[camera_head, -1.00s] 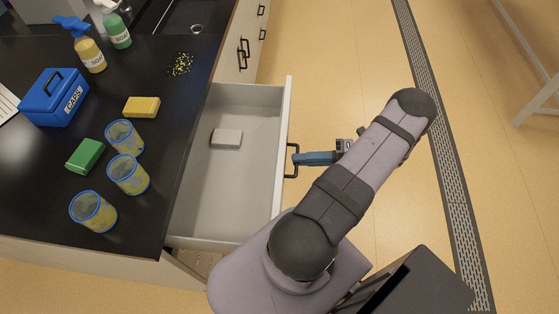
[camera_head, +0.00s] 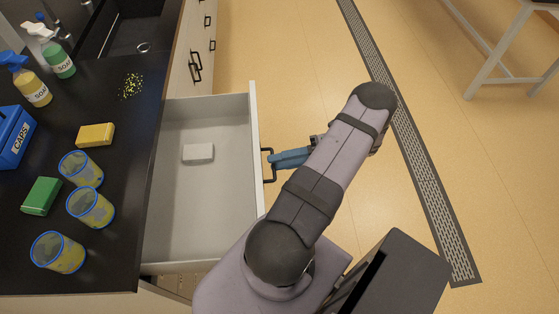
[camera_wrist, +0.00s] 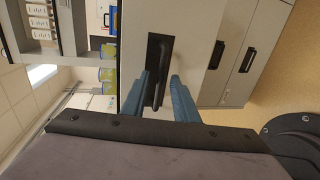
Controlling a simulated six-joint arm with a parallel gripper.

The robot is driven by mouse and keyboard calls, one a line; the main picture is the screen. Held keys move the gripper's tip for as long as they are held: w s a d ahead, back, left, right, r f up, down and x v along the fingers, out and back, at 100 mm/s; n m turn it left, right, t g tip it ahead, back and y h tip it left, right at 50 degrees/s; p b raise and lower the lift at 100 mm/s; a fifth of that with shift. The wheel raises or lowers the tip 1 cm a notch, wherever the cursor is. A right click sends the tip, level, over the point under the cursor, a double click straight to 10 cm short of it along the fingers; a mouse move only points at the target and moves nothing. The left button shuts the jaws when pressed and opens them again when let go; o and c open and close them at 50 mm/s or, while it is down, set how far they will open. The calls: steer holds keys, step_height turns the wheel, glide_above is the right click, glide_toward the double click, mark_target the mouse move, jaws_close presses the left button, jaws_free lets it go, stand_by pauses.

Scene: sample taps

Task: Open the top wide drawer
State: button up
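The top wide drawer (camera_head: 215,228) is pulled well out of the dark-topped counter in the head view. Its pale inside shows, with a white block (camera_head: 198,152) lying in it. A black bar handle (camera_head: 267,166) sits on the drawer's front panel. My gripper (camera_head: 271,160) reaches the handle from the right. In the wrist view, the blue fingertips (camera_wrist: 162,76) stand apart on either side of the handle (camera_wrist: 159,88), with gaps visible beside the bar. My gripper looks open around the handle, not clamped on it.
On the counter are several blue-rimmed cups (camera_head: 90,207), a green block (camera_head: 41,196), a yellow sponge (camera_head: 95,134), soap bottles (camera_head: 52,52) and a blue caps box (camera_head: 14,138). Other closed drawers (camera_head: 190,50) lie beyond. The floor (camera_head: 290,60) to the right is clear up to a white-legged table (camera_head: 505,50).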

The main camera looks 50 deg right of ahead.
steer(key=s+d+r+p, duration=0.3)
steer(key=r+p, duration=0.1)
steer(key=r, duration=0.4)
steer(key=shift+s+p, duration=0.15)
steer(key=shift+p, duration=0.15)
steer(key=shift+d, duration=0.1)
